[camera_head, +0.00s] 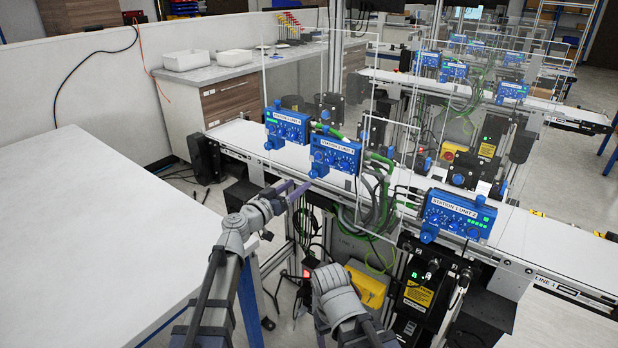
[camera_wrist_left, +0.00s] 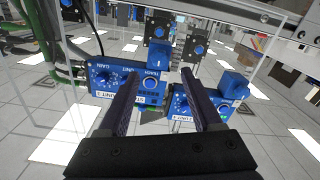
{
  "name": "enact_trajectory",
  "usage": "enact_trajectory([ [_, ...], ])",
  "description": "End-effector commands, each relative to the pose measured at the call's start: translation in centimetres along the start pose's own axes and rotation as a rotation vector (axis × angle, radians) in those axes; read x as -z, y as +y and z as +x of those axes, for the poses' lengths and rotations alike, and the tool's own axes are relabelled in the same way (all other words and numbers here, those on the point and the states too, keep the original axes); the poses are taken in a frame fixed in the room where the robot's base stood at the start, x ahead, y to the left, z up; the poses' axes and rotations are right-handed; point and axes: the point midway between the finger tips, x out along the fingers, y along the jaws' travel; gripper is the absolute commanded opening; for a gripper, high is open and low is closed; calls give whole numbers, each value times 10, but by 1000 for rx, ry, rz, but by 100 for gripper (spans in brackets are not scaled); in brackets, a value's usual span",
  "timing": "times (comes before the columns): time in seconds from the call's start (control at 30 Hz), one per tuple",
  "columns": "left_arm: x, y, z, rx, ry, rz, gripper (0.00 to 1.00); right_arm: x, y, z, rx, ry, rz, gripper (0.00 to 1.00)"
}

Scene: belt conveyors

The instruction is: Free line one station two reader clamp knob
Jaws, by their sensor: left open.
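Three blue reader units stand along the near belt: a far one (camera_head: 287,125), a middle one (camera_head: 335,155) and a near one (camera_head: 458,213) labelled Station 1. The middle unit has a blue clamp knob (camera_head: 318,171) low on its left; the near unit has a similar knob (camera_head: 428,232). My left gripper (camera_head: 297,187) is just left of and below the middle unit's knob, open and empty. In the left wrist view the open fingers (camera_wrist_left: 165,103) point at two inverted readers, with blue knobs (camera_wrist_left: 160,55) and (camera_wrist_left: 235,86) beyond the fingertips. My right gripper is not visible.
Clear guard panels (camera_head: 350,75) and green cables (camera_head: 380,185) stand close around the readers. A white table (camera_head: 80,220) fills the left. A yellow box (camera_head: 366,287) sits below the belt. Another conveyor (camera_head: 440,83) runs behind.

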Motion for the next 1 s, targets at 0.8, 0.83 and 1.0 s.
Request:
enact_trajectory([
  [0.8, 0, 1, 64, -1, -1, 0, 56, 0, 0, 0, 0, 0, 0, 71],
  [0.83, 0, 1, 64, -1, -1, 0, 53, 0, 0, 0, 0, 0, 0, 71],
  [1.0, 0, 1, 64, -1, -1, 0, 34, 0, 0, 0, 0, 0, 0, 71],
])
